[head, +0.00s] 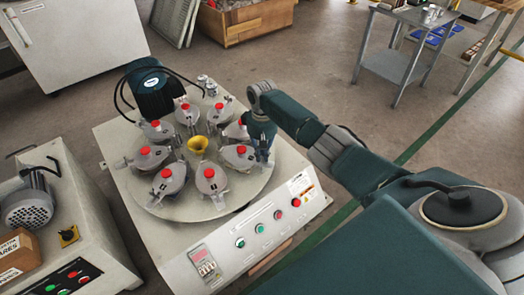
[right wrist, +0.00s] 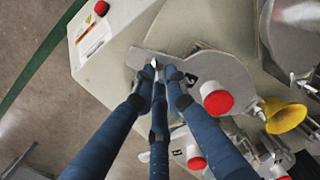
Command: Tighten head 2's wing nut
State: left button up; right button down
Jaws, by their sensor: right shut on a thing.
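A round turntable (head: 165,205) on a machine carries several grey metal heads with red knobs, set in a ring around a yellow funnel (head: 197,144). My right gripper (head: 261,150) is at the turntable's right side, by a head whose lid shows in the right wrist view (right wrist: 222,72). There its dark blue fingers (right wrist: 158,77) are closed together at the lid's narrow end, on a small pale metal piece, apparently the wing nut (right wrist: 153,64). The fingers hide most of it. No head number is readable. My left gripper is not in view.
The control panel (head: 236,240) with buttons runs along the machine's front. A dark motor (head: 152,90) with a cable stands at the back. Neighbouring heads sit close to my right gripper. Another machine (head: 75,220) stands at left. The floor at right is open beyond my arm.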

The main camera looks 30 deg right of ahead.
jog(key=shift+r+m+p, duration=0.2)
jog(key=shift+m+p, duration=0.8)
jog(key=shift+s+m+p, duration=0.1)
jog(key=shift+m+p, duration=0.85)
jog(key=shift+m, duration=0.25)
jog(key=m+p, duration=0.1)
jog(key=m, duration=0.3)
jog(key=shift+s+f+p, duration=0.1)
jog(key=shift+p, duration=0.2)
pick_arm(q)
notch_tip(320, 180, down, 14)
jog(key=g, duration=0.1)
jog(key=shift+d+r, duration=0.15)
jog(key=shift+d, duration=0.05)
pick_arm(e)
jog(key=shift+d+m, duration=0.1)
jog(key=shift+m, duration=1)
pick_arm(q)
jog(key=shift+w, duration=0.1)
pick_arm(e)
jog(key=c, duration=1.8)
grip_release()
jog(key=shift+o, duration=0.2)
